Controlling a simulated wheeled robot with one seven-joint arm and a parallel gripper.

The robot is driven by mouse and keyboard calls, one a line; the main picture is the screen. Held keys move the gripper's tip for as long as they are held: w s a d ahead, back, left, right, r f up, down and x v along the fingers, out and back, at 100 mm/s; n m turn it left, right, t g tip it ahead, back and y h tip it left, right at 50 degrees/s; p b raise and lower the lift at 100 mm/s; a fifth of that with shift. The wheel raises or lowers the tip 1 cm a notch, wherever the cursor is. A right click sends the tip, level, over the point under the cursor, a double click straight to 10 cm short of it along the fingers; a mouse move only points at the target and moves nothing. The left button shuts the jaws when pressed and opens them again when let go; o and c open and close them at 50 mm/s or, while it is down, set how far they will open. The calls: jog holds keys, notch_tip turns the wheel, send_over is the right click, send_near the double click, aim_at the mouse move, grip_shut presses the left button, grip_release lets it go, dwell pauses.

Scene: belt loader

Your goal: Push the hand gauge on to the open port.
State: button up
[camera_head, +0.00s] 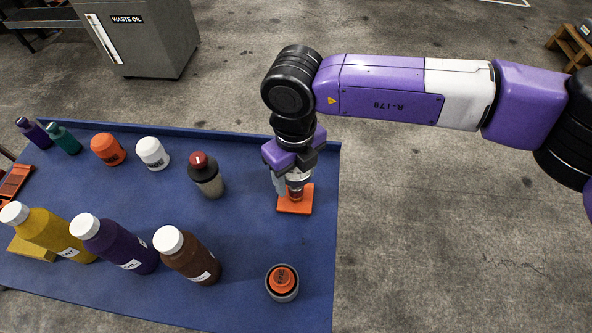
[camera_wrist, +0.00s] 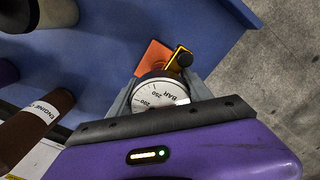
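The hand gauge (camera_wrist: 160,92) has a round white dial marked BAR, seen face-up in the wrist view. It sits between the two grey fingers of my gripper (camera_wrist: 163,100), which appear shut on its sides. In the head view my gripper (camera_head: 293,185) points down over an orange plate (camera_head: 293,206) near the right edge of the blue bench. The orange plate (camera_wrist: 153,57) also shows beyond the gauge, beside a yellow piece with a black knob (camera_wrist: 180,60). The gauge's lower end and the open port are hidden, so I cannot tell whether they touch.
A grey round holder (camera_head: 283,295) with an orange cap stands at the front right of the blue bench (camera_head: 245,250). A dark bottle with a red cap (camera_head: 206,176) stands left of my gripper. Several other bottles and jars fill the left side. A grey waste oil bin (camera_head: 150,40) stands behind.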

grip_shut()
jog(key=shift+r, duration=0.1)
notch_tip(320, 180, up, 20)
jog(key=b, duration=0.2)
jog(key=shift+b, duration=0.4)
